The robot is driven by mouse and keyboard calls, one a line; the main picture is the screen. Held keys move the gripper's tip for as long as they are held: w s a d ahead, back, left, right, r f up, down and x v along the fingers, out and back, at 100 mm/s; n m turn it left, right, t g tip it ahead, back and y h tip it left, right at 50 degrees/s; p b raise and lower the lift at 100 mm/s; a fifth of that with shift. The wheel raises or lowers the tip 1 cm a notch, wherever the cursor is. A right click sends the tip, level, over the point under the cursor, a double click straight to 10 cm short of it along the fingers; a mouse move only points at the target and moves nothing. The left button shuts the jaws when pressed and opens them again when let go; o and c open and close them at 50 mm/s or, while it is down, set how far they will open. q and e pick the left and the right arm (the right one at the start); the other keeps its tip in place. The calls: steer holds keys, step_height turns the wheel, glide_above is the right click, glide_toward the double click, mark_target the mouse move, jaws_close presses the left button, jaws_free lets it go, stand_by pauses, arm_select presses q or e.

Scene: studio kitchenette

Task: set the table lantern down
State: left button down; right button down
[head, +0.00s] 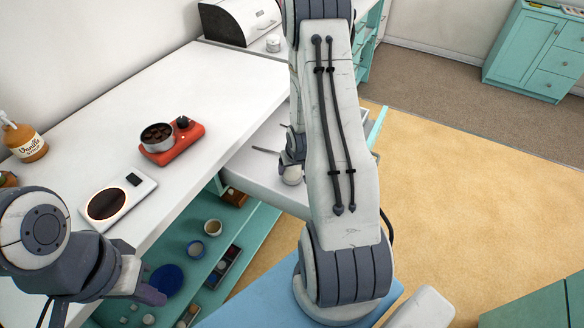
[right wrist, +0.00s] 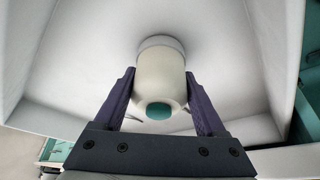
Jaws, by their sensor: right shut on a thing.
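The table lantern is a small cream, rounded cylinder (right wrist: 161,78) with a grey rim at its far end and a teal patch at its near end. In the right wrist view my right gripper (right wrist: 160,92) has one finger on each side of it and is shut on it. The lantern is inside an open white drawer (right wrist: 75,75); its far end appears at the drawer floor, but I cannot tell whether it touches. In the head view the lantern (head: 291,175) shows partly below my right gripper (head: 291,158). My left gripper (head: 150,290) is at lower left, its jaws unclear.
The drawer (head: 265,172) juts from the white counter (head: 215,90). Teal shelves (head: 235,245) with cups lie below. Open floor is to the right.

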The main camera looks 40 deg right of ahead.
steer(key=shift+f, duration=0.2)
jaws_free()
steer(key=shift+r, duration=0.1)
